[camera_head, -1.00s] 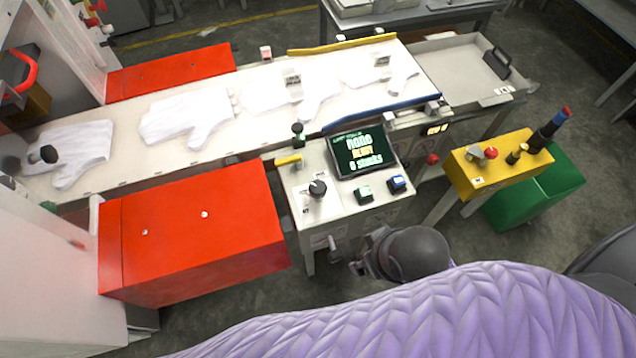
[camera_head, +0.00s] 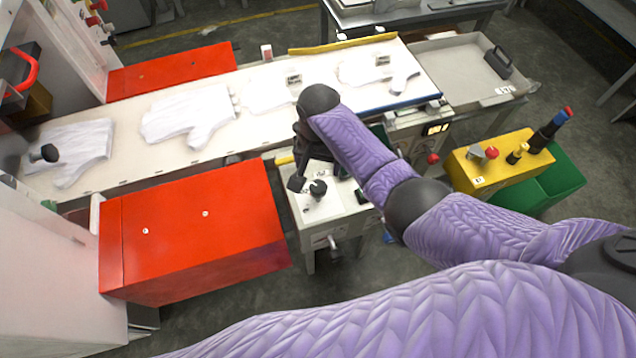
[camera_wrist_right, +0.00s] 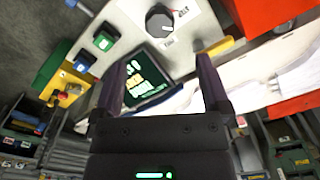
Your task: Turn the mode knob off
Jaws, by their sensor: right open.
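A black round knob (camera_head: 317,188) with a pale mark stands on the white control panel (camera_head: 341,226). It also shows in the right wrist view, where the knob (camera_wrist_right: 159,19) is at the top, beyond the fingertips. My right gripper (camera_head: 314,177) is above the panel, close to the knob, pointing down. In the right wrist view my right gripper (camera_wrist_right: 160,75) is open and empty, with its two fingers well apart and the knob ahead of the gap, apart from them. My right arm hides most of the screen and buttons in the head view. My left gripper is out of view.
The panel's screen (camera_wrist_right: 147,80), a green button (camera_wrist_right: 103,42) and a blue button (camera_wrist_right: 84,61) show in the right wrist view. A red box (camera_head: 190,232) stands left of the panel. White gloves (camera_head: 188,115) lie on the conveyor behind. A yellow box (camera_head: 500,160) stands at right.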

